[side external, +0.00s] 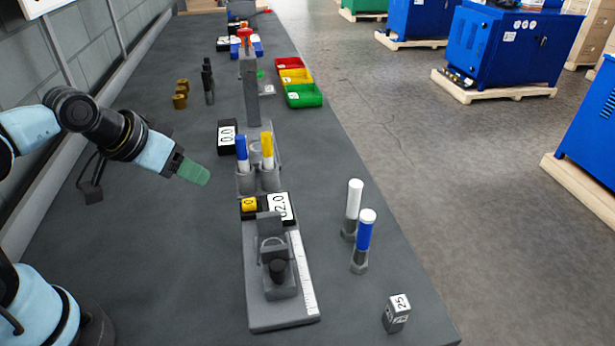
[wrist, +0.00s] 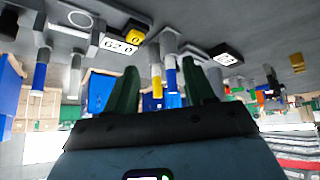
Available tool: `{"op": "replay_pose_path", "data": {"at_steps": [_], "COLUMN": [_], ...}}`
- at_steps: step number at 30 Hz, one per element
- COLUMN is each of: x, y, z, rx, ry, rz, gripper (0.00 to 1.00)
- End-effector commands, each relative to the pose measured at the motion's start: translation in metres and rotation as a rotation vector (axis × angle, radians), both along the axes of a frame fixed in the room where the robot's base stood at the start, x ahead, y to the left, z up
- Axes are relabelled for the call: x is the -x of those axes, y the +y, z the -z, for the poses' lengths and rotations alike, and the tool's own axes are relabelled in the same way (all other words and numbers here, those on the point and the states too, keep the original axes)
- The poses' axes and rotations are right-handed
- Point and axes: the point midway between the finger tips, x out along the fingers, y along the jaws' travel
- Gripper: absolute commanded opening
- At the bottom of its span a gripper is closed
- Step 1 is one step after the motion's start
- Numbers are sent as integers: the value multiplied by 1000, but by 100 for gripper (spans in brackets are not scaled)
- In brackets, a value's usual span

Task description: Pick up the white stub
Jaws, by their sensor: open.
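The white stub (side external: 354,198) stands upright in a small grey holder on the right side of the bench. In the wrist view, which looks upside down, a pale stub (wrist: 75,76) hangs at the left beside a blue one. My gripper (side external: 194,172) is left of the bench's middle, in the air, well apart from the white stub. Its green fingers (wrist: 160,82) are spread in the wrist view with nothing held between them. A blue stub with a white top (side external: 365,234) stands just in front of the white stub.
A grey twin holder with a blue stub (side external: 242,148) and a yellow stub (side external: 267,146) stands between my gripper and the white stub. A grey crimper fixture (side external: 279,280) is nearer. A block marked 25 (side external: 397,313) sits near the right edge. Coloured bins (side external: 303,95) are farther back.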

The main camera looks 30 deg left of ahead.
Motion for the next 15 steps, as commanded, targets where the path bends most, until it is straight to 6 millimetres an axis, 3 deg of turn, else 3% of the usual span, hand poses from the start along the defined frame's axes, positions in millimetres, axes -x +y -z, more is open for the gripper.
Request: {"op": "replay_pose_path", "data": {"at_steps": [5, 15], "x": [-18, -55], "y": [-27, -99], "z": [3, 4], "rx": [298, 1156], "ry": [-8, 180], "rz": [-203, -806], "gripper": [53, 53]}}
